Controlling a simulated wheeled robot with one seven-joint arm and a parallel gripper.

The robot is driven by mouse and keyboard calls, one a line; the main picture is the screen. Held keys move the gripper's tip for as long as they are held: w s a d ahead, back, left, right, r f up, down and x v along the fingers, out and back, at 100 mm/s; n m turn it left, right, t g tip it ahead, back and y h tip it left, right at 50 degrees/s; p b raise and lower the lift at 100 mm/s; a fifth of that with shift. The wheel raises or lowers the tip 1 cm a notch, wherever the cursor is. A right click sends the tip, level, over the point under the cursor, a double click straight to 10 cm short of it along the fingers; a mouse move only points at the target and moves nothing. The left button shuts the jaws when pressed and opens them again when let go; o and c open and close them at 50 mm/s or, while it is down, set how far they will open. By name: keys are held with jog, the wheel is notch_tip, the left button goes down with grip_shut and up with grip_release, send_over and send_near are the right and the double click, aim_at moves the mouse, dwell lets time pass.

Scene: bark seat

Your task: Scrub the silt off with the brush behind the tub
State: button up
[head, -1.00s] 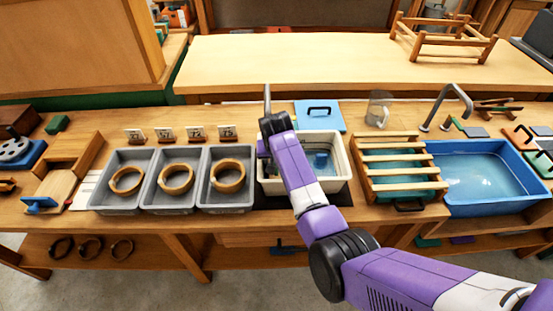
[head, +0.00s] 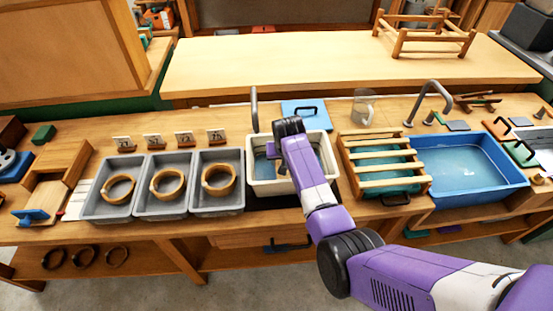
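My gripper (head: 288,127) is over the white tub (head: 300,186), near its back rim. Its fingers are hidden or too small to make out, so I cannot tell whether it is open or shut. The tub holds water, and a bluish thing (head: 272,150) shows inside it, left of my arm. Behind the tub lies a blue panel with a black handle (head: 305,113). I cannot make out a brush there for certain. Small wooden and dark items (head: 477,102) lie behind the larger blue water basin (head: 520,183) at the right. No silt can be told apart.
Three grey trays (head: 168,207), each with a wooden ring, stand left of the tub under numbered cards. A slatted wooden rack (head: 385,169) stands to the right.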

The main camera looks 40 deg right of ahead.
jog(key=shift+s+d+f+p, duration=0.1)
jog(key=shift+s+d+p, duration=0.25)
jog(key=shift+s+d, duration=0.45)
jog(key=shift+s+d+f+p, duration=0.1)
jog(key=shift+s+d+p, duration=0.2)
jog(key=shift+s+d, duration=0.45)
jog(key=shift+s+a+r+p, duration=0.1)
jog(key=shift+s+r+p, duration=0.15)
jog(key=shift+p, duration=0.5)
jog(key=shift+w+a+r, duration=0.1)
jog(key=shift+w+a, duration=0.5)
jog(key=shift+a, duration=0.2)
jog(key=shift+w+a, duration=0.6)
jog(key=shift+a, duration=0.2)
jog(key=shift+w+a+f+b, duration=0.1)
jog(key=shift+w+a+b, duration=0.4)
jog(key=shift+a, duration=0.45)
jog(key=shift+w+a+f+b, duration=0.15)
jog(key=shift+w+a+b, duration=0.15)
jog(key=shift+w+a, duration=0.55)
jog(key=shift+w+a+f+b, duration=0.1)
jog(key=shift+w+a+b, duration=0.35)
jog(key=shift+a, duration=0.6)
jog(key=shift+a+r+p, duration=0.1)
jog(key=shift+r+p, duration=0.1)
jog(key=shift+p, duration=0.1)
jog(key=shift+f, duration=0.1)
